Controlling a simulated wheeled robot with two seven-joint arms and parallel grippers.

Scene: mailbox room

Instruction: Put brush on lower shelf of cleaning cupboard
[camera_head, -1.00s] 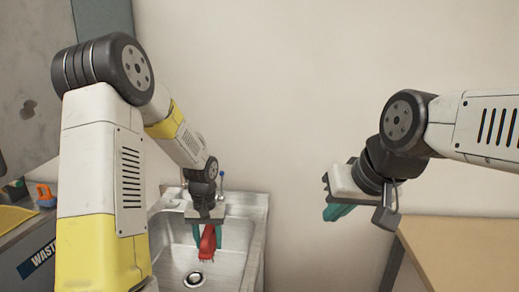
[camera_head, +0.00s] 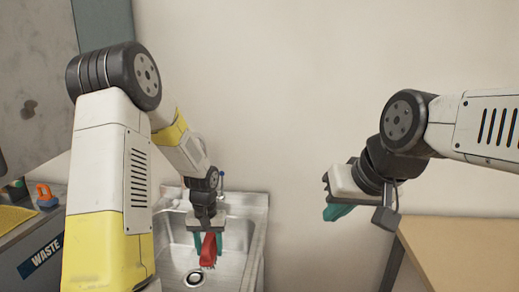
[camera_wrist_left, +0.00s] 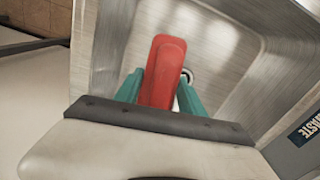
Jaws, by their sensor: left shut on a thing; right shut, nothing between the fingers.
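The brush is red (camera_head: 208,250) and hangs in my left gripper (camera_head: 208,240), over the sink basin in the head view. In the left wrist view the red brush (camera_wrist_left: 163,72) sits between the two green fingers of my left gripper (camera_wrist_left: 160,88), which are shut on it. Its bristles are hard to make out. My right gripper (camera_head: 338,211) is shut and empty, in front of the wall at the right. The cleaning cupboard cannot be made out for certain in these views.
A steel sink (camera_head: 235,255) stands below my left gripper. A waste unit (camera_head: 42,255) stands at the left, with a blue and orange item (camera_head: 46,196) and a yellow cloth-like thing (camera_head: 14,218) on top. A wooden table (camera_head: 460,255) is at the lower right.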

